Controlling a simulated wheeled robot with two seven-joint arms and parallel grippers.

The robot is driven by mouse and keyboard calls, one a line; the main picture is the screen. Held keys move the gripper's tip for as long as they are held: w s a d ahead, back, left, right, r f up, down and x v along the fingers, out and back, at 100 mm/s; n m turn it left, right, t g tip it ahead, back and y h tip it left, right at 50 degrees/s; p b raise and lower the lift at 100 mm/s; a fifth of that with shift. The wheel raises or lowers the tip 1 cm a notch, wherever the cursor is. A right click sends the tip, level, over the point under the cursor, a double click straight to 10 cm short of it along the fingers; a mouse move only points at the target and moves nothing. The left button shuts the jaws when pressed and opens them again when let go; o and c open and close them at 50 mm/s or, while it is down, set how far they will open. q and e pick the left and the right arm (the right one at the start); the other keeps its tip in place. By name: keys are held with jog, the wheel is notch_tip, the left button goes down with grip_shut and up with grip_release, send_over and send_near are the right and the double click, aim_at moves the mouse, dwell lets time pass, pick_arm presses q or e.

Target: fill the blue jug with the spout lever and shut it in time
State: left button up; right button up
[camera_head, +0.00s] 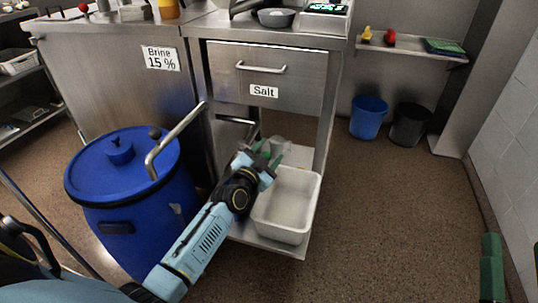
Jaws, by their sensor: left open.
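My left gripper (268,156) has green fingers and is open. It reaches into the open space under the salt drawer, just behind and above a white tub (290,213). A small pale grey object (277,144) shows at its fingertips; I cannot tell what it is or whether they touch. A large blue barrel (118,206) with a lid stands at the left, and a bent metal bar (180,136) crosses in front of its lid. I cannot make out a blue jug or a spout lever for certain.
A steel cabinet (108,92) labelled Brine 15 % and a drawer (262,75) labelled Salt stand behind. A blue bucket (368,116) and a black bucket (409,124) stand by the back wall. The floor (400,220) at the right is mostly clear.

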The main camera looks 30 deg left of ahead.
pick_arm(q)
jog(key=shift+w, duration=0.25)
grip_shut()
dwell(0.3)
